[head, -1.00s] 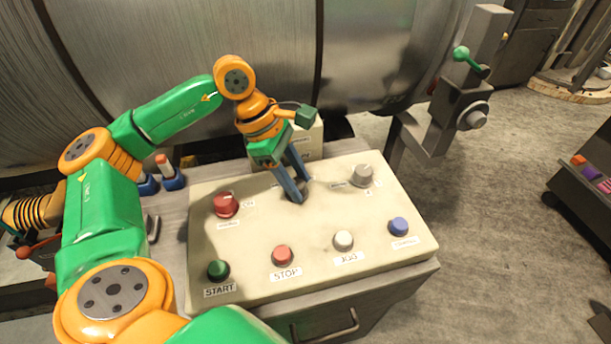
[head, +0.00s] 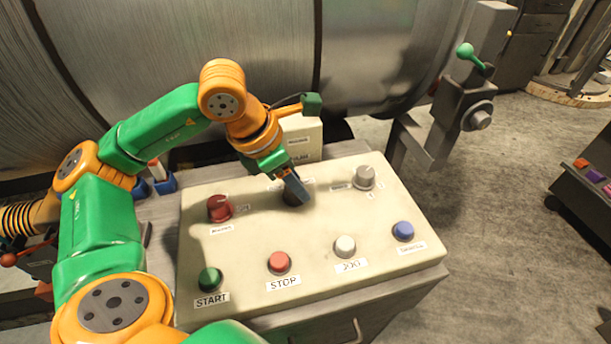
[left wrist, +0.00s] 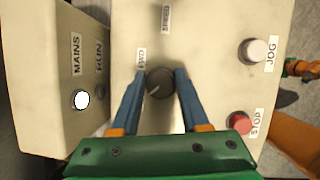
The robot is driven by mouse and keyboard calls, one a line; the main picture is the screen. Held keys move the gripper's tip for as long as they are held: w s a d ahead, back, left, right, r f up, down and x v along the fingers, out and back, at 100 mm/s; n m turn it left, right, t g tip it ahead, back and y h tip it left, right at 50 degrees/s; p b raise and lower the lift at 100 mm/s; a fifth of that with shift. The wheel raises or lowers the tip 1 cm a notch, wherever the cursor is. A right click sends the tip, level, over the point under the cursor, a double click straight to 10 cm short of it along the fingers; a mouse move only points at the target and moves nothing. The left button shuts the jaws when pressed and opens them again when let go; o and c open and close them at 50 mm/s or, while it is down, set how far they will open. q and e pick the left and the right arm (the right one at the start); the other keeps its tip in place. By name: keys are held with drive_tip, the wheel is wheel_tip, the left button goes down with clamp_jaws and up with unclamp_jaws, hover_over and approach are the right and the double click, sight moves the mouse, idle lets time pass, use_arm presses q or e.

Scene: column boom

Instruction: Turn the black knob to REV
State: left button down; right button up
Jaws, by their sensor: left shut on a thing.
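The black knob (head: 289,198) sits at the back middle of the cream control panel (head: 320,221), mostly hidden behind my left gripper in the head view. My left gripper (head: 297,195) reaches down to it from the upper left, its fingers seen nearly edge-on. In the left wrist view the round dark knob (left wrist: 159,82) is between the two blue fingers of my left gripper (left wrist: 161,78), which is shut on it. A pale pointer line shows on the knob face. Small labels stand beside it; I cannot read REV with certainty. My right gripper is not in view.
A red knob (head: 219,208) and a grey knob (head: 364,177) flank the black one. Green START (head: 209,279), red STOP (head: 279,263), white JOG (head: 345,246) and blue (head: 402,231) buttons line the front. A box with a MAINS lamp (left wrist: 81,99) stands behind.

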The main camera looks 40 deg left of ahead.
use_arm(q)
drive_tip(key=shift+s+a+f, duration=0.1)
drive_tip(key=shift+s+f, duration=0.1)
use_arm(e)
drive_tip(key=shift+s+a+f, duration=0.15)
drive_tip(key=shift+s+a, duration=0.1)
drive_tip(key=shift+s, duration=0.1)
use_arm(q)
drive_tip(key=shift+n, duration=0.3)
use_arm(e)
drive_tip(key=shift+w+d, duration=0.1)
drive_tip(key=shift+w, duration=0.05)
use_arm(q)
drive_tip(key=shift+c, duration=2.4)
unclamp_jaws()
drive_tip(key=shift+s+a, duration=0.1)
drive_tip(key=shift+o, duration=0.5)
drive_tip(key=shift+a, duration=0.1)
drive_tip(key=shift+r, duration=0.2)
drive_tip(key=d+v, duration=0.1)
drive_tip(key=v, duration=0.5)
drive_tip(key=shift+a+r+p, duration=0.4)
drive_tip(key=shift+r, duration=0.05)
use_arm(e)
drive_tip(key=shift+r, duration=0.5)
use_arm(q)
drive_tip(key=shift+r, duration=0.1)
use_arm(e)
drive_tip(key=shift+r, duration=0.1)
